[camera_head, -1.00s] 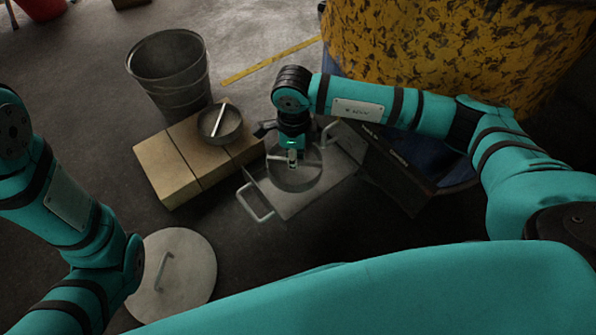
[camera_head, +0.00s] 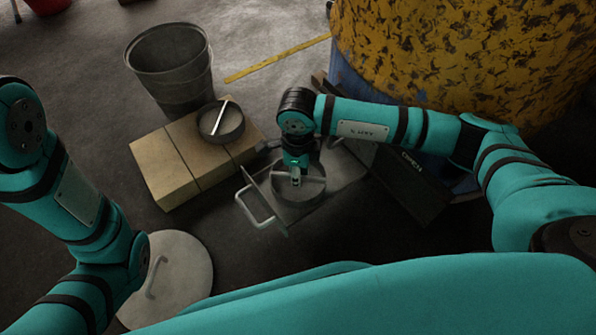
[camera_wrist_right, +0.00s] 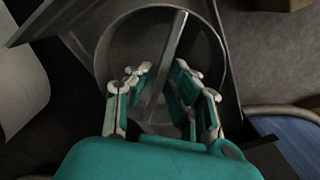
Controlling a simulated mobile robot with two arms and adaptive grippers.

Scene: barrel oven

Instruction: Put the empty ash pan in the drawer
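A round grey pan (camera_head: 296,200) with a bar handle across its top is at the open metal drawer, over its tray. In the right wrist view the inside of this pan (camera_wrist_right: 125,45) looks dark and empty. My right gripper (camera_wrist_right: 162,68) is open, with its fingers on both sides of the bar handle (camera_wrist_right: 171,50) and some gap showing. It also shows from above in the head view (camera_head: 296,180). Whether the pan rests on the drawer floor is hard to tell. The drawer's front has a loop handle (camera_head: 254,210). My left gripper is not in view.
A similar pan (camera_head: 221,134) with a bar sits on pale blocks (camera_head: 165,180) left of the drawer. A metal bucket (camera_head: 170,65) stands behind them. A round lid (camera_head: 180,275) lies near my left arm. The yellow barrel (camera_head: 460,50) and a dark panel (camera_head: 408,185) are at the right.

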